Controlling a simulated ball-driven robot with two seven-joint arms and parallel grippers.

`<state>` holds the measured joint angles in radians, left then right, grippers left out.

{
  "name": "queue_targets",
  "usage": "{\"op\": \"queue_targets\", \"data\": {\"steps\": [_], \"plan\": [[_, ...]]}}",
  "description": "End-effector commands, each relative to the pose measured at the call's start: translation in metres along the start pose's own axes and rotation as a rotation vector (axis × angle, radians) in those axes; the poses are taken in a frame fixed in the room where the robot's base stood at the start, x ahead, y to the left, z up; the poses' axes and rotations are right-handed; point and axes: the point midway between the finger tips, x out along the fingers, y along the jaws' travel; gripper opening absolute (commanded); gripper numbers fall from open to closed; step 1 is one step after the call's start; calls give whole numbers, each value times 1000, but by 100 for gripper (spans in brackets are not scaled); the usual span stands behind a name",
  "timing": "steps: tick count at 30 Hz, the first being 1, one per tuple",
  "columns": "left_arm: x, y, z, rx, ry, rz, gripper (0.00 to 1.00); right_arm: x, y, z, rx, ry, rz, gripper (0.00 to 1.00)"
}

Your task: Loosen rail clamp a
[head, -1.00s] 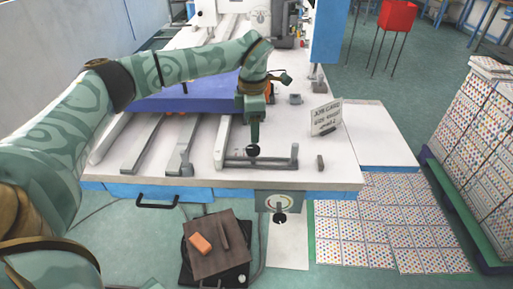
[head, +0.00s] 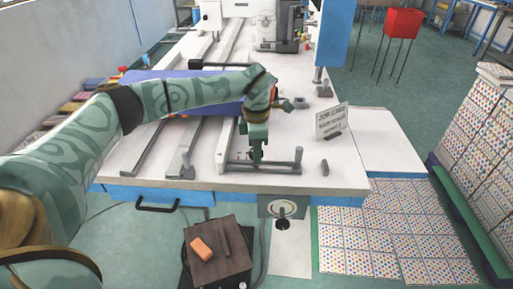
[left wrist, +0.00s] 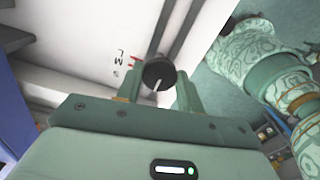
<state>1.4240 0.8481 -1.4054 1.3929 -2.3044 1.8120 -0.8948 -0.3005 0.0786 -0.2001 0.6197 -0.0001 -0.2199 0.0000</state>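A round black knob (left wrist: 159,72), which I take for rail clamp a, shows between my left gripper's fingers (left wrist: 160,88) in the left wrist view. The fingers stand apart, one on each side of it. I cannot tell whether they press on it. In the head view my left gripper (head: 257,152) points down at the grey bar (head: 275,164) near the table's front edge and hides most of the knob. My right gripper is not in view.
A tilted sign card (head: 331,122) and a small grey block (head: 325,167) stand right of the bar. Grey rails (head: 186,155) run along the white table to the left. A dial with a black knob (head: 283,224) hangs at the front edge. An orange block (head: 202,249) lies on a low stand.

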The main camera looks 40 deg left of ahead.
Motion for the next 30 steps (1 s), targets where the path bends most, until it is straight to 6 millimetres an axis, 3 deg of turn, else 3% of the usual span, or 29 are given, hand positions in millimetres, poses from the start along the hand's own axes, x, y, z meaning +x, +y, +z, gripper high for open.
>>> {"op": "queue_targets", "data": {"steps": [8, 14, 30], "plan": [[-2, 0, 0, -37, -1, 1, 15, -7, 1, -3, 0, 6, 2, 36], [-6, 0, 0, -144, -3, 3, 15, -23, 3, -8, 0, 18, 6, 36], [-7, 1, 0, -639, -6, 2, 15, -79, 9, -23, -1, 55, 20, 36]]}}
